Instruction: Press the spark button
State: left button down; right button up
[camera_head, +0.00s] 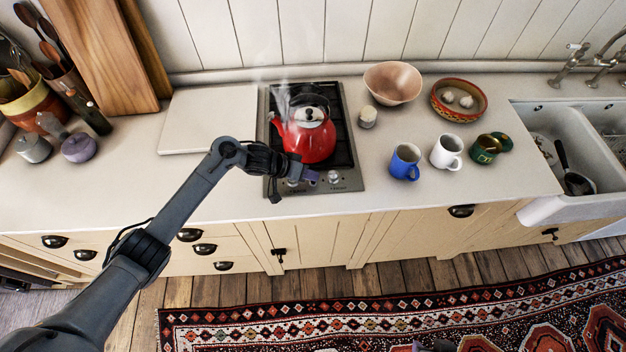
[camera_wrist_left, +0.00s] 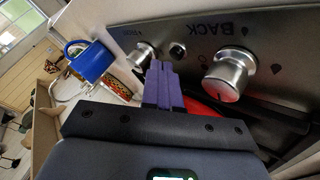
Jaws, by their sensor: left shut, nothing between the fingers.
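The hob (camera_head: 350,184) has a front panel with silver knobs. In the left wrist view, a small dark round button (camera_wrist_left: 178,50) sits on the panel between a smaller-looking knob (camera_wrist_left: 145,54) and a large near knob (camera_wrist_left: 228,76) marked BACK. I take this to be the spark button. My left gripper (camera_head: 309,175) is at the hob's front panel. Its purple fingers (camera_wrist_left: 160,72) are shut and empty, with their tips just short of the button in the picture. I cannot tell whether they touch it. Only a dark bit, perhaps my right gripper (camera_head: 430,346), shows at the bottom edge.
A steaming red kettle (camera_head: 307,132) stands on the hob close behind my left gripper. A blue mug (camera_head: 405,162), a white mug (camera_head: 446,152) and a green mug (camera_head: 485,150) stand to the right. A pale board (camera_head: 208,120) lies to the left.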

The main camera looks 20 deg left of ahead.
pick_arm(q)
jog(key=shift+f, duration=0.25)
dwell(0.4)
jog(key=shift+f, duration=0.2)
jog(key=shift+r, duration=0.1)
jog(key=shift+r+p, duration=0.4)
jog(key=shift+p, duration=0.5)
notch_tip(320, 180, up, 6)
jog(key=p, duration=0.6)
jog(key=shift+p, duration=0.3)
